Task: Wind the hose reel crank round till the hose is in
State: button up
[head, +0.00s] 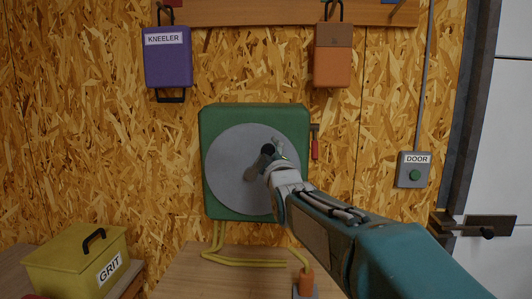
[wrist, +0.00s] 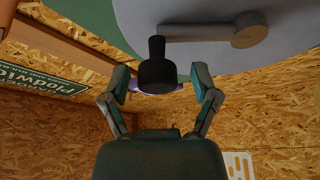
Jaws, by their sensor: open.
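The hose reel is a green wall box (head: 255,113) with a round grey disc (head: 228,165). Its crank has a black knob (head: 267,150), which also shows in the wrist view (wrist: 157,70). There, the grey crank arm (wrist: 210,35) runs right from the knob to a round hub on the disc. My gripper (head: 273,152) is at the knob, partly hiding the crank in the head view. In the wrist view my gripper (wrist: 161,78) is open, one finger either side of the knob, with gaps visible. Yellow hose (head: 245,262) hangs below the box and runs to an orange end piece (head: 306,282).
A yellow GRIT box (head: 75,262) stands at lower left. A purple KNEELER bag (head: 168,65) and an orange-brown bag (head: 332,65) hang above. A red-handled tool (head: 315,148) hangs close right of the reel. A DOOR button box (head: 413,170) is farther right.

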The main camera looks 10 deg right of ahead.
jog(key=shift+w, duration=0.25)
grip_shut()
jog(key=shift+d, duration=0.1)
